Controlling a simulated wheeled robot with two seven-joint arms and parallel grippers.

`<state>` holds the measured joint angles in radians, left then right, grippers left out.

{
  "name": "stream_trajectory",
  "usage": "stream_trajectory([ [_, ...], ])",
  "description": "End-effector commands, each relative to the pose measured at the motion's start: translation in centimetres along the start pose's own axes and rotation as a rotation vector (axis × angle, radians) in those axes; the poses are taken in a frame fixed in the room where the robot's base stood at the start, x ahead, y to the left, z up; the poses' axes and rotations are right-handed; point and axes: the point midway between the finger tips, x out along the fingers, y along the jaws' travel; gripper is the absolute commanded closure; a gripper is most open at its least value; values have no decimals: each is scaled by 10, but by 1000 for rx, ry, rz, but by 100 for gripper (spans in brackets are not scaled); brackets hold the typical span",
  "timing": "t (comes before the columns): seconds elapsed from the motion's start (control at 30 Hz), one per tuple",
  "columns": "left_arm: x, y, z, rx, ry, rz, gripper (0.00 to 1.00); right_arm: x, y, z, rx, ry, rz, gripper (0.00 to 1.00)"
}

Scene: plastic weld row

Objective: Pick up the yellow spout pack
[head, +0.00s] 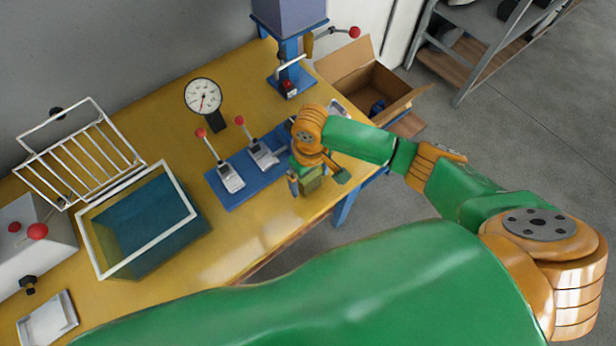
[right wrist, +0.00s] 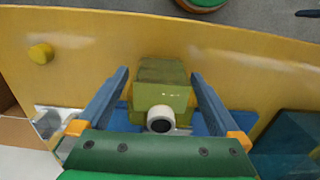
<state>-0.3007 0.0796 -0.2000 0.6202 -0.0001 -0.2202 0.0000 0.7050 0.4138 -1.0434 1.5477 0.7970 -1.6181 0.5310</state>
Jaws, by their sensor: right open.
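The yellow spout pack (right wrist: 162,75) shows in the right wrist view as an olive-yellow block with a white round spout facing the camera. My right gripper (right wrist: 158,82) is open, with one blue finger on each side of the pack and gaps showing between. In the head view the pack (head: 311,181) is a small olive block low at the right end of the blue fixture, partly hidden by my right gripper (head: 317,181). My left gripper is not in view.
A blue fixture base (head: 230,192) with red-knobbed toggle clamps lies beside the pack. A dial gauge (head: 203,97), a blue press (head: 291,82) and a white-rimmed tank (head: 103,262) stand on the yellow table. A small yellow object (right wrist: 40,53) lies on the table. An open carton (head: 360,85) stands behind.

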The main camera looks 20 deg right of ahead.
Motion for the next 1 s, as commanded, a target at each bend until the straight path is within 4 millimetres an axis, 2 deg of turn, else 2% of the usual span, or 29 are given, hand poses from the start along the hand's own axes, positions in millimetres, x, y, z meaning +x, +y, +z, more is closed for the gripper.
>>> stream_trajectory([
  [0.1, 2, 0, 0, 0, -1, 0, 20, 16, 0, 0, 0, 1, 1, 0],
  [0.33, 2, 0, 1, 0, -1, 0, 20, 18, 0, -1, 0, 3, 1, 0],
  [0.67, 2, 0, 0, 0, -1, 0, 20, 18, 0, -1, 0, 3, 1, 89],
  [0.7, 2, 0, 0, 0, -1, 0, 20, 18, 0, -1, 0, 3, 0, 93],
  [0.9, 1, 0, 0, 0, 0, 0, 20, 17, 0, -1, -1, 3, 0, 93],
  [1.0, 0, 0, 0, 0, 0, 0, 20, 10, 0, -1, -1, 5, 0, 93],
])
